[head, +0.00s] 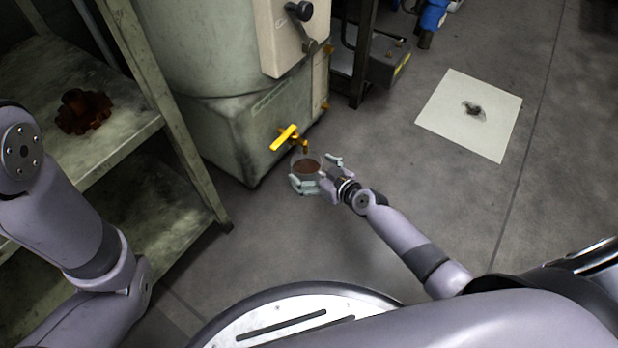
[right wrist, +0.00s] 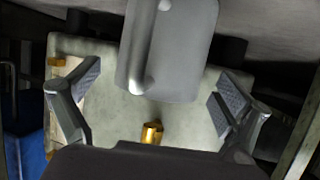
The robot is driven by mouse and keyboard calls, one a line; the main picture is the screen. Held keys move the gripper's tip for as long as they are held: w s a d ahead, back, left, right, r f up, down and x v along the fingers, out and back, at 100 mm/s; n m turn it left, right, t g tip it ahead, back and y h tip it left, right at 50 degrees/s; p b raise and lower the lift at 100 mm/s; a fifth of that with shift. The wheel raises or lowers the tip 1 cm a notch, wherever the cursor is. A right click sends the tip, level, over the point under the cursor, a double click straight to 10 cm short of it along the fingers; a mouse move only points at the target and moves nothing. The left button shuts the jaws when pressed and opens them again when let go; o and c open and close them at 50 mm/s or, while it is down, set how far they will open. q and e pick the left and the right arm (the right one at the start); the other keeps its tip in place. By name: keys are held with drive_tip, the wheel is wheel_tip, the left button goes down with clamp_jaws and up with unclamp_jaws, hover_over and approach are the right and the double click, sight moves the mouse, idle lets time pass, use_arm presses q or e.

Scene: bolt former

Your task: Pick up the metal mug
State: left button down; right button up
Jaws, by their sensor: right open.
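The metal mug (head: 307,164) is small and grey with a brownish inside, seen from above in the head view just below a yellow tap. In the right wrist view the mug (right wrist: 190,52) is large at the top middle, with its handle running along its side. My right gripper (head: 317,173) is open, with its fingers close around the mug in the head view. In the right wrist view the open fingers (right wrist: 157,85) are spread to either side of the mug, with gaps between. My left arm shows at the left, but its gripper is out of view.
The yellow tap (head: 288,137) sticks out of the pale green machine (head: 225,125) above the mug. A metal shelf (head: 75,165) at the left holds a rusty gear-like part (head: 84,111). A white sheet with a dark spot (head: 450,110) lies on open grey floor at the right.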

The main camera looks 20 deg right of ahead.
drive_tip(key=shift+x, duration=0.95)
drive_tip(key=c, duration=1.4)
